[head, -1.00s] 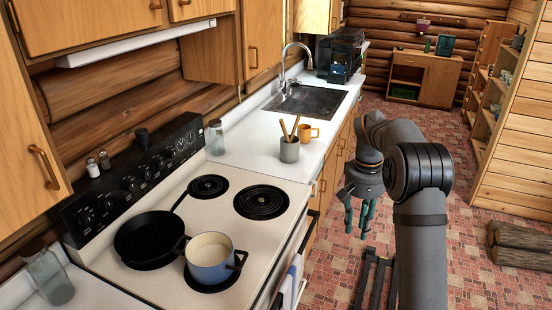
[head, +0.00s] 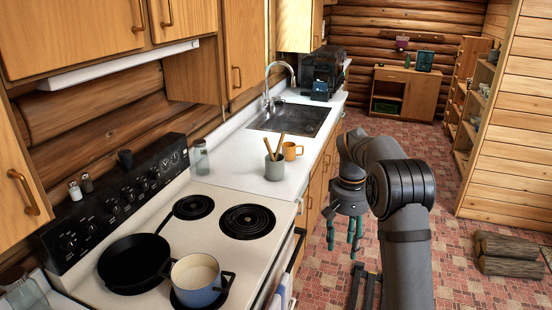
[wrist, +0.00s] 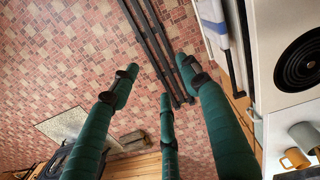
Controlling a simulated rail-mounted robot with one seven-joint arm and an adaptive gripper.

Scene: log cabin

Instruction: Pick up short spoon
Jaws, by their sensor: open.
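A grey cup (head: 274,171) stands on the white counter between the stove and the sink. Two wooden utensil handles stick up from it, a left one (head: 268,146) and a right one (head: 280,147). Their lower ends are hidden in the cup, so I cannot tell which is the short spoon. My gripper (head: 345,240) is open and empty, its green fingers pointing down over the floor, to the right of the counter and apart from the cup. In the wrist view the fingers (wrist: 158,80) are spread, and the grey cup (wrist: 303,134) shows at the right edge.
An orange mug (head: 291,150) stands just behind and right of the cup. A black pan (head: 133,264) and a blue pot (head: 197,278) sit on the stove. The sink (head: 291,119) lies farther back. The counter around the cup is mostly clear.

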